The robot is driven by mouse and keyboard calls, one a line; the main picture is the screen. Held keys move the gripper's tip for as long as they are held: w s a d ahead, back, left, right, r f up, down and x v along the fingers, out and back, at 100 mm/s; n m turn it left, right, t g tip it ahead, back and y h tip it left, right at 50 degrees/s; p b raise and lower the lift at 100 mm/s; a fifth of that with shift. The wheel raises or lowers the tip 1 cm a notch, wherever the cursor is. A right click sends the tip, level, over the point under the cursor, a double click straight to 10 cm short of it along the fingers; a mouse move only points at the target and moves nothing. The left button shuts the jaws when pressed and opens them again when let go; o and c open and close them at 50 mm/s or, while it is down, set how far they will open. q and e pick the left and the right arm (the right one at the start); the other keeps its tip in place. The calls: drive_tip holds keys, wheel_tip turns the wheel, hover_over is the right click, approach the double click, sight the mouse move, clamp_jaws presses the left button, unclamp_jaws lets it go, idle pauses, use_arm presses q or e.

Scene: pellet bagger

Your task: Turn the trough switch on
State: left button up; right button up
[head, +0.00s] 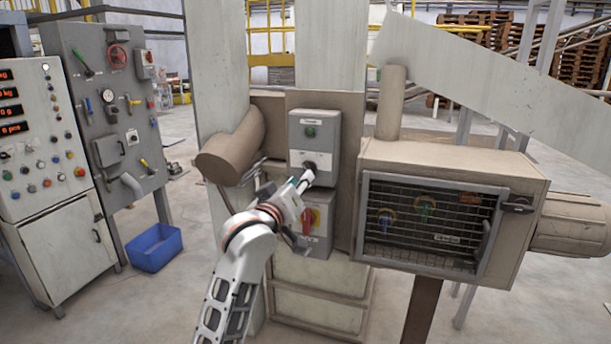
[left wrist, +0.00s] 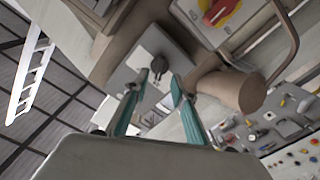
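A grey switch box (head: 323,133) is mounted on the central column, with a green button or lamp (head: 310,132) and a black rotary knob (head: 310,165) below it. Its small labels are too blurred to read. My left gripper (head: 303,182) is just in front of the knob. In the left wrist view my left gripper (left wrist: 157,84) is open, its two teal fingers apart. The black knob (left wrist: 158,65) shows between and just beyond the fingertips, and I cannot tell whether they touch it. My right gripper is not in view.
A red-and-yellow rotary switch (head: 307,220) sits on a box directly below. A mesh-fronted cabinet (head: 425,222) stands to the right and a brown cylinder (head: 230,150) to the left. Control cabinets (head: 45,150) and a blue bin (head: 154,248) are further left.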

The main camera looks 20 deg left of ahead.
use_arm(q)
drive_tip(key=shift+w+d, duration=0.1)
drive_tip(key=shift+w, duration=2.45)
clamp_jaws()
